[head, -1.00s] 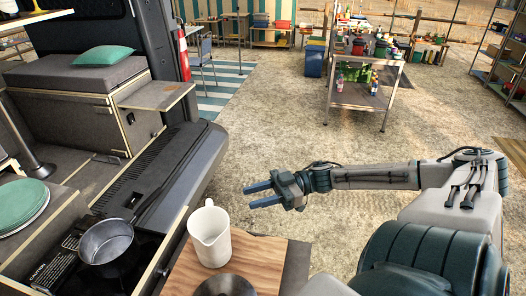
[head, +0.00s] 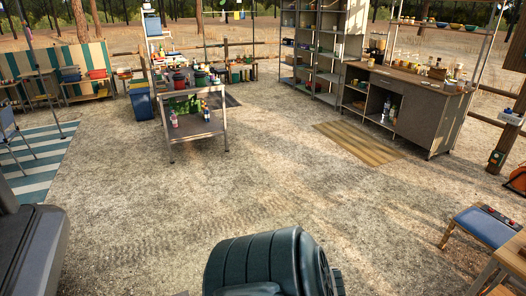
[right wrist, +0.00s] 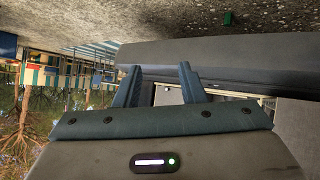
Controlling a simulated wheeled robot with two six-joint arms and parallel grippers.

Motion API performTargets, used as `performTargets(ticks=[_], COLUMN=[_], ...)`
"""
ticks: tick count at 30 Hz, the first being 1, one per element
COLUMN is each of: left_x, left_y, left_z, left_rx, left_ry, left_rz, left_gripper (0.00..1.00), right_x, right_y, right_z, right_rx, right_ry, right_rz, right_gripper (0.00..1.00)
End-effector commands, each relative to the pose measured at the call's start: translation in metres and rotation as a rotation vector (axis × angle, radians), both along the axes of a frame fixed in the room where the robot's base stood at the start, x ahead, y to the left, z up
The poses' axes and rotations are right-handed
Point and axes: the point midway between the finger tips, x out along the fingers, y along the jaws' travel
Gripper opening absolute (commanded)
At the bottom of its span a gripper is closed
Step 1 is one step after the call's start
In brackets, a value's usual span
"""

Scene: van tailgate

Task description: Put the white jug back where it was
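The white jug does not show in the head view or the right wrist view now. My right gripper (right wrist: 158,80) shows in the right wrist view, its two blue fingers apart with nothing between them. A dark grey van surface (right wrist: 230,58) lies beyond the fingers; the distance to it is hard to tell. In the head view only a dark edge of the van (head: 28,250) shows at the lower left. My left gripper is in neither view.
A metal cart (head: 195,128) with bottles stands on open gravel. A wooden counter (head: 425,85) with jars and grey shelving (head: 322,50) stand at the back right. A blue-topped stool (head: 487,226) is at the right. The middle ground is clear.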

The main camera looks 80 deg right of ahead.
Motion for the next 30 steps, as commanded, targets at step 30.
performTargets(ticks=[30], left_x=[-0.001], left_y=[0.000], left_z=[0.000], left_rx=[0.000], left_ry=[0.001], left_rz=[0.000], left_gripper=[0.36], right_x=[-0.258], right_y=[0.265], right_z=[-0.228], right_rx=[0.122], right_ry=[0.841], right_rz=[-0.077], right_gripper=[0.37])
